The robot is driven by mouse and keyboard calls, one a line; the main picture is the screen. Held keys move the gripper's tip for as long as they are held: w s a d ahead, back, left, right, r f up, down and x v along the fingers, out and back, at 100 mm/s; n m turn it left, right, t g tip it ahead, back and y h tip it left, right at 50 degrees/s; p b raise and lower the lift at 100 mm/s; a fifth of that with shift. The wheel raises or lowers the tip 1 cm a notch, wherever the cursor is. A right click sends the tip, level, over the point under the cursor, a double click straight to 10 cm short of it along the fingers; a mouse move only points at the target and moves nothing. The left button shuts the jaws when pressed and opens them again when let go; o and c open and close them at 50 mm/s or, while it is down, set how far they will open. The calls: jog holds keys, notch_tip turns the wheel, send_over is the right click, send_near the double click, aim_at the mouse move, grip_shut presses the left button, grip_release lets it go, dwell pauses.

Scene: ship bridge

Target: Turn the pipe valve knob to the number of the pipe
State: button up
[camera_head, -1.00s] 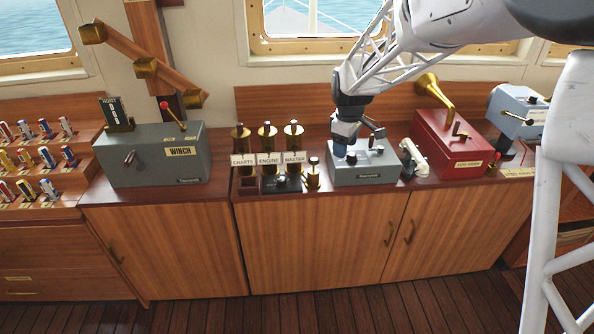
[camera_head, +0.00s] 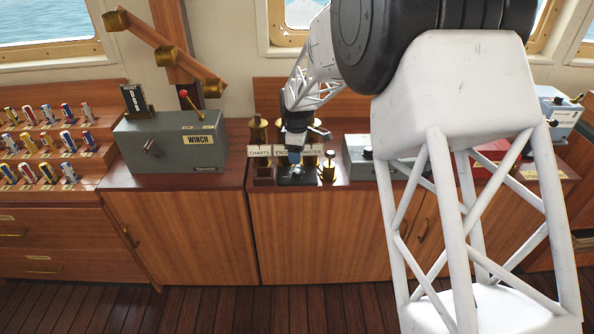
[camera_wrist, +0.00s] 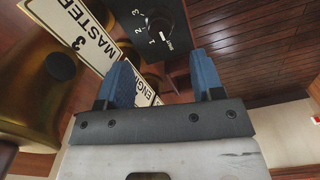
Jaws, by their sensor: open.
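The pipe valve knob (camera_wrist: 160,28) is black with a white mark, on a black plate with the numbers 1, 2 and 3. It is in the wrist view at top centre, just beyond my fingertips. My blue fingers (camera_wrist: 162,72) are open and empty, apart from the knob. The MASTER sign (camera_wrist: 75,32) shows a 3. The ENGINE sign (camera_wrist: 141,88) is partly hidden by my left finger.
Brass voice pipes (camera_head: 258,128) stand close behind and beside my gripper; one brass body (camera_wrist: 38,95) fills the left of the wrist view. A CHARTS sign (camera_head: 259,151) is to the left. A grey box (camera_head: 358,157) stands to the right, the WINCH box (camera_head: 172,143) further left.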

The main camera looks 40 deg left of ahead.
aim_at(297, 171)
jog(key=shift+f, duration=0.1)
jog(key=shift+f, duration=3.8)
jog(key=c, duration=0.9)
